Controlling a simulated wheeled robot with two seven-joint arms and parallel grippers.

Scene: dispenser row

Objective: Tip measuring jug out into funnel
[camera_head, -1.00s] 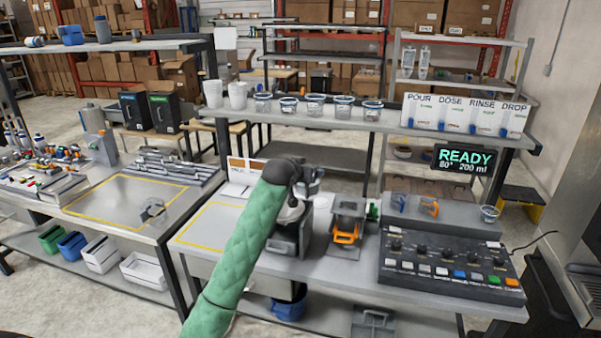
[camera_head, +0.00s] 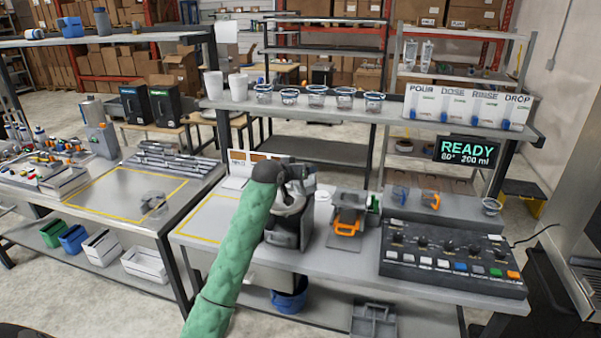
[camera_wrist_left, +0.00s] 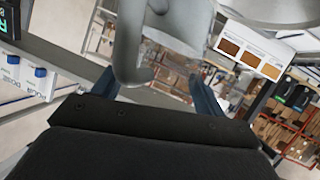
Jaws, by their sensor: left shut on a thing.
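My left gripper (camera_head: 292,192) is at the end of the green-sleeved arm, above a dark machine on the middle bench. It is shut on the curved handle of a grey vessel. In the left wrist view the grey handle (camera_wrist_left: 129,45) stands between the two dark fingers of the left gripper (camera_wrist_left: 155,92). I cannot tell from its visible part whether this vessel is the measuring jug. A clear vessel (camera_head: 152,204) stands on the left bench. I cannot make out a funnel for certain. My right gripper is not in view.
The dark machine (camera_head: 288,232) stands under the gripper. A white cup (camera_head: 323,204) and a stand with an orange handle (camera_head: 347,220) are to its right. A control panel (camera_head: 450,258) fills the right bench end. Several cups line the shelf (camera_head: 300,109) above. The yellow-outlined area (camera_head: 212,220) looks clear.

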